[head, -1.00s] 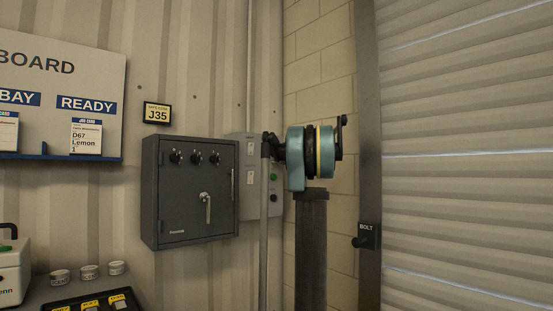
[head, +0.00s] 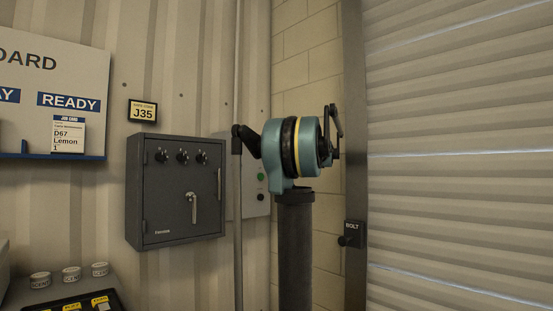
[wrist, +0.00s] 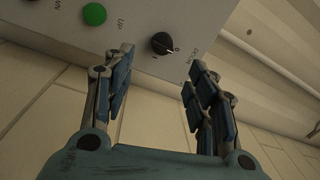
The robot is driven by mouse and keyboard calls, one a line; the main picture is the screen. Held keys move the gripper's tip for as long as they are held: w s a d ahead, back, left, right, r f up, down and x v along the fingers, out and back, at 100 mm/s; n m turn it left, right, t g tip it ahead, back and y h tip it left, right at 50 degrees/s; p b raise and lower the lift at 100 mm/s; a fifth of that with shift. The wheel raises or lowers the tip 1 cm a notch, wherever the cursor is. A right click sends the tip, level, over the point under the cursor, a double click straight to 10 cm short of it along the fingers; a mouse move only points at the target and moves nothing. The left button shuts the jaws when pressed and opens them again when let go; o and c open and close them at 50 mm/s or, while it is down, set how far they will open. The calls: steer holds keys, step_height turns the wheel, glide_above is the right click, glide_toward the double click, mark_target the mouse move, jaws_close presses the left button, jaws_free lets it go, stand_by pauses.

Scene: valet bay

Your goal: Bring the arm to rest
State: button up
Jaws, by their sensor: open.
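My gripper (wrist: 157,75) shows in the wrist view with its two blue-padded fingers spread wide apart and nothing between them. Just beyond the fingertips is a pale control box (wrist: 205,25) with a green button (wrist: 94,14) and a black rotary knob (wrist: 162,43). The knob lies roughly between the fingertips in the picture; I cannot tell how large the distance is, but I see no contact. In the head view my teal arm part stands on a dark column, and I cannot make out the gripper there.
A grey safe (head: 175,190) with three dials hangs on the corrugated wall under a J35 sign (head: 143,111). A job board (head: 60,75) is at left, with small tins (head: 72,273) below it. A bolt plate (head: 354,234) sits beside the shutter (head: 460,200) at right.

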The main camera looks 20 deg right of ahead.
stand_by(0.4)
steer(key=s+a+f+n+g+h, duration=0.1)
steer(key=s+a+f+n+g, duration=0.3)
steer(key=s+a+f, duration=0.85)
steer(key=s+a+f+n+g, duration=0.2)
steer(key=s+a+f+g, duration=0.3)
steer(key=s+a+f, duration=0.75)
steer(key=s+d+f+n+g+h, duration=0.1)
steer(key=s+d+f+h, duration=0.1)
steer(key=s+f, duration=0.6)
steer(key=s+d+f+n+g+h, duration=0.1)
steer(key=s+d+f+g+h, duration=0.1)
steer(key=s+f, duration=0.6)
steer(key=s+d+f+n+g+h, duration=0.2)
steer(key=s+d+f, duration=0.3)
steer(key=f, duration=1.2)
steer(key=s+h, duration=0.1)
steer(key=s, duration=0.2)
steer(key=shift+s+h, duration=0.15)
steer(key=shift+h, duration=0.25)
steer(key=shift+w+f+g, duration=0.2)
steer(key=shift+w+g, duration=0.1)
steer(key=shift+w, duration=0.2)
